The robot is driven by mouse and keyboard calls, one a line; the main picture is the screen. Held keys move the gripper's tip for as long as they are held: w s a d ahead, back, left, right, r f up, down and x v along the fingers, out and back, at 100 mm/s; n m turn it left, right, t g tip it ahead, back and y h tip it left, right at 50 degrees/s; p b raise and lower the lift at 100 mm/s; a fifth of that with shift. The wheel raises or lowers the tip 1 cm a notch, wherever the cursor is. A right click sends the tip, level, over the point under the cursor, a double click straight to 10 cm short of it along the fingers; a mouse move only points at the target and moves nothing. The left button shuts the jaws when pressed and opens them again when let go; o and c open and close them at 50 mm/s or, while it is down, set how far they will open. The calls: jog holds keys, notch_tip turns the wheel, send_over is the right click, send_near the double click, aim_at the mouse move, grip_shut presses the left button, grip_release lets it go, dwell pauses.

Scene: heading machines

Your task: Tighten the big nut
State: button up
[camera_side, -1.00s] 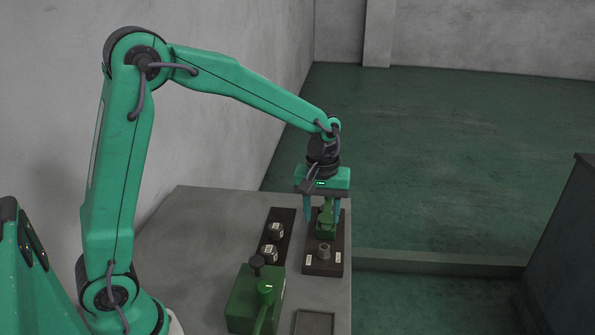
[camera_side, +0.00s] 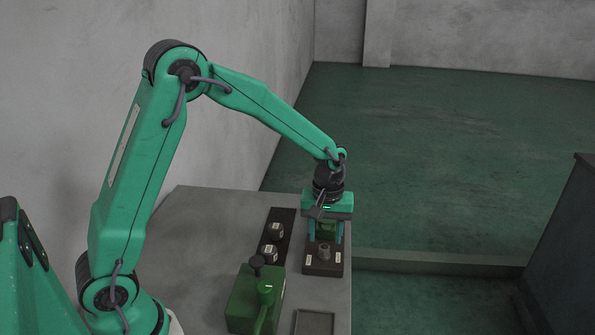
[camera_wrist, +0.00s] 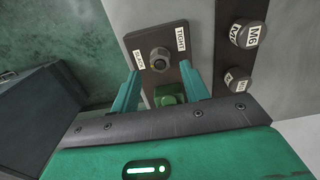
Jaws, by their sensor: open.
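A grey nut or threaded fitting (camera_side: 325,251) stands on a dark plate (camera_side: 323,269) near the table's right edge. My gripper (camera_side: 325,240) is open and points down over the plate, with a finger on each side of a green block. In the wrist view my gripper (camera_wrist: 160,71) has its fingertips left and right of the nut's near side, apart from it. The green block (camera_wrist: 169,96) is partly hidden by my gripper body.
Two grey knobs, one labelled M6 (camera_wrist: 247,33), stand on a dark strip (camera_side: 283,224) left of the plate. A green machine (camera_side: 245,300) with a lever and black knob stands nearer, beside a shallow tray (camera_side: 313,322). The table's left part is clear.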

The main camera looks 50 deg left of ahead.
aim_at(324, 246)
jog(key=shift+f, duration=1.6)
jog(key=shift+c, duration=0.3)
jog(key=c, duration=0.9)
